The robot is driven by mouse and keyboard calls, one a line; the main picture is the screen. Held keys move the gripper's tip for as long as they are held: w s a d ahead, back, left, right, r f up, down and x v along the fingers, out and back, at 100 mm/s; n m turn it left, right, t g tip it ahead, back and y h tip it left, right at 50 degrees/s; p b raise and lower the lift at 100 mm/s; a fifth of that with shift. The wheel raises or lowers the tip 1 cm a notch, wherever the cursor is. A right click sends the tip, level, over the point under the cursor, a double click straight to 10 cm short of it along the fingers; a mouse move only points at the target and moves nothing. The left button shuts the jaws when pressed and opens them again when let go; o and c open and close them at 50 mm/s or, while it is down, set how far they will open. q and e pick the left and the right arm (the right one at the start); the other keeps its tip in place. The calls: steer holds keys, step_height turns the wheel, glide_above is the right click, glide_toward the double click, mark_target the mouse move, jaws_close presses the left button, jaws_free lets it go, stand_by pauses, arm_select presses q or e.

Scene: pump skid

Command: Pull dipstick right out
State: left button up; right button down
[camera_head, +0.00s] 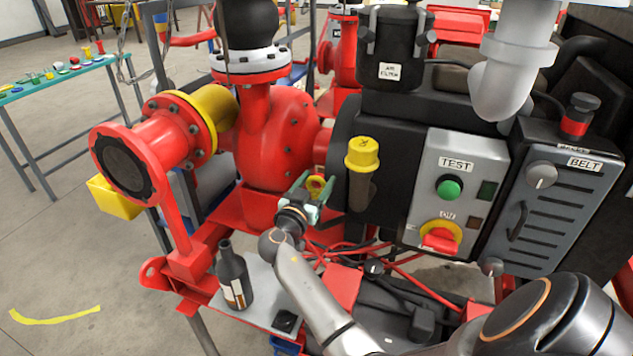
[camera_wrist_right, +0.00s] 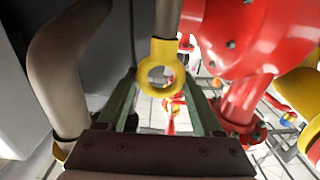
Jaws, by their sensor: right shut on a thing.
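The dipstick's yellow ring handle (camera_head: 317,183) shows low in front of the red pump housing, left of the dark engine block. My right gripper (camera_head: 311,193) has its green fingers around this ring. In the right wrist view the yellow ring (camera_wrist_right: 164,49) sits between the two green fingers (camera_wrist_right: 160,82), at the end of a grey tube or rod (camera_wrist_right: 167,18). The right gripper is shut on the ring. Whether the stick has moved out of its tube cannot be told; the fingers hide part of it. My left gripper is not in view.
A yellow filler cap (camera_head: 362,154) on a dark neck stands right of the gripper. A dark bottle (camera_head: 233,277) stands on a light plate at the front left. The TEST panel (camera_head: 455,160) and red cables (camera_head: 405,258) are to the right. A thick curved pipe (camera_wrist_right: 57,75) is close by.

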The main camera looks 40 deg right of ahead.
stand_by(0.3)
step_height(320, 180, up, 9)
steer(key=shift+p, duration=1.1)
steer(key=shift+c, duration=0.7)
jaws_free()
steer(key=shift+f, duration=0.1)
